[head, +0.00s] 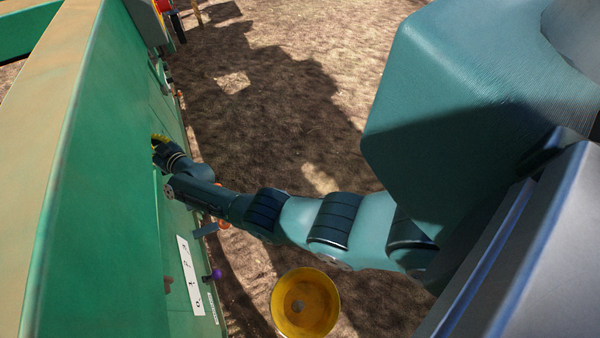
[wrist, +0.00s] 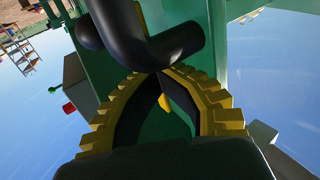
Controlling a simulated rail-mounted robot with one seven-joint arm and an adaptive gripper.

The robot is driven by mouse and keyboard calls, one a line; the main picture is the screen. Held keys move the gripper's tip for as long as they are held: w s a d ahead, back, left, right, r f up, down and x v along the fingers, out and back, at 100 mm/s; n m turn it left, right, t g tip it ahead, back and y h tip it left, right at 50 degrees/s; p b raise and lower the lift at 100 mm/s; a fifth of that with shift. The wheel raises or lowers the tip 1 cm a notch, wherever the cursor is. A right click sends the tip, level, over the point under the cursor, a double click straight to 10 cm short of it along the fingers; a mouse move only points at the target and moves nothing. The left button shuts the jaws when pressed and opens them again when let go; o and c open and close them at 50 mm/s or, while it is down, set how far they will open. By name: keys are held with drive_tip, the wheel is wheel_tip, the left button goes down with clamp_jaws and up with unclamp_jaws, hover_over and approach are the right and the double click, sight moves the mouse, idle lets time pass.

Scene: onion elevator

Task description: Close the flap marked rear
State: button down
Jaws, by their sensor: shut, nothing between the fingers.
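My gripper (head: 160,141) is at the green wall of the machine in the head view, at the far end of my outstretched arm. In the wrist view, my gripper (wrist: 162,73) has its yellow-edged fingers bowed, with the tips together and nothing between them. A thick black bent bar (wrist: 150,40) lies just beyond the fingertips, at or very near them; I cannot tell whether they touch. A green metal part (wrist: 165,130) shows between the fingers. No marking reading rear is legible, so I cannot tell which part is that flap or how it stands.
The long green machine wall (head: 105,190) fills the left of the head view. A white label plate (head: 190,275) and a purple knob (head: 216,274) are on its side below my gripper. A yellow round bowl-like part (head: 305,303) stands near my arm. Bare ground (head: 290,60) lies right of the machine.

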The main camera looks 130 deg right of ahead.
drive_tip(key=shift+w+a+f, duration=0.1)
drive_tip(key=shift+w+f, duration=0.2)
drive_tip(key=shift+w, duration=0.1)
drive_tip(key=s+a, duration=0.4)
drive_tip(key=s, duration=1)
drive_tip(key=shift+r+p, duration=0.25)
drive_tip(key=shift+p, duration=0.2)
drive_tip(key=shift+a, duration=0.1)
